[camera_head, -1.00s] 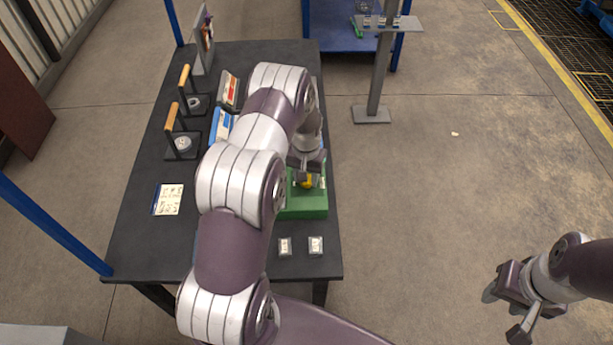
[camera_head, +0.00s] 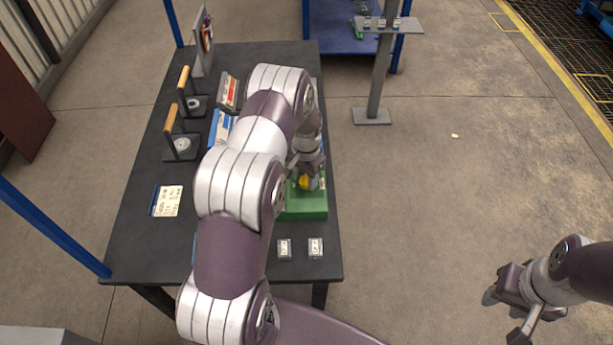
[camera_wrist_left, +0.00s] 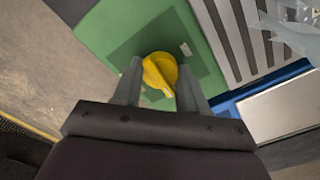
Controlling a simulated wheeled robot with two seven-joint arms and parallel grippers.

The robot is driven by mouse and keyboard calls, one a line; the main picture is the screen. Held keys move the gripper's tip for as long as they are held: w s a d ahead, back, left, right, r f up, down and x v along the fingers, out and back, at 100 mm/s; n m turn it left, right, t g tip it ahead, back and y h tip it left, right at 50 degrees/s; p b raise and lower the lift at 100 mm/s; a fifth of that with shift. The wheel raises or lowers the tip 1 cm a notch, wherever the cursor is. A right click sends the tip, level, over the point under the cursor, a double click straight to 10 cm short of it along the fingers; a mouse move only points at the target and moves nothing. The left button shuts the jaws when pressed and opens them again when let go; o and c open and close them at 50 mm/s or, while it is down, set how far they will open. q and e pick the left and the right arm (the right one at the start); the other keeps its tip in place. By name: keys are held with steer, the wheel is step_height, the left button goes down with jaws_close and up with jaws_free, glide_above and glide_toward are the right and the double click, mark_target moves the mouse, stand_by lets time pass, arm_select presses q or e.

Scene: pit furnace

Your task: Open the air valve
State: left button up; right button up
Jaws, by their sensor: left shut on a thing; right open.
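The air valve is a yellow knob (camera_wrist_left: 160,73) on a green box, seen in the left wrist view. In the head view the knob (camera_head: 305,181) is partly covered by my left gripper. The green box (camera_head: 303,207) sits at the right edge of the dark table. My left gripper (camera_wrist_left: 158,82) is shut on the knob, one finger on each side of it. The knob's ridge points down and slightly right in the wrist view. My right gripper (camera_head: 515,310) is open and empty over the floor at the right.
The dark table (camera_head: 130,240) also holds two orange-handled tools (camera_head: 180,146), a paper card (camera_head: 167,201) and two small labelled tiles (camera_head: 285,248). A grey post (camera_head: 377,80) stands right of the table.

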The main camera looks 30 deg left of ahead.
mark_target(305, 178)
arm_select(q)
steer(key=shift+s+f, duration=0.15)
steer(key=o, duration=1)
steer(key=shift+o, duration=0.2)
step_height(305, 178, up, 13)
steer(key=shift+b, duration=0.4)
steer(key=shift+f, duration=0.1)
